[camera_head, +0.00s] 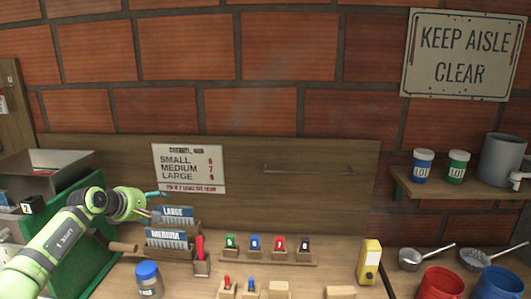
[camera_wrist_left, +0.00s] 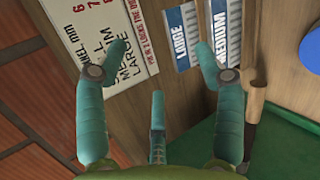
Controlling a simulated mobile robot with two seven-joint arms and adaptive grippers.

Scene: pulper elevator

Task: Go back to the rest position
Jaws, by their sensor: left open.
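My left arm comes in from the left in the head view. My left gripper (camera_head: 158,203) is in front of the wooden back panel (camera_head: 305,170), left of the blue LARGE card rack (camera_head: 176,216). In the left wrist view the gripper (camera_wrist_left: 160,60) has its teal fingers spread wide, with nothing between them. The sign listing small, medium and large sizes (camera_head: 188,168) is behind the fingers; it also shows in the wrist view (camera_wrist_left: 85,40). The blue MEDIUM card rack (camera_head: 167,240) stands below the LARGE one. My right gripper is not in view.
A green machine (camera_head: 88,225) with a wooden handle (camera_head: 122,247) stands beside my left arm. A blue-lidded jar (camera_head: 149,280), small coloured pieces (camera_head: 254,243) and a yellow device (camera_head: 369,262) are on the bench. Red (camera_head: 441,283) and blue (camera_head: 497,283) containers stand at right.

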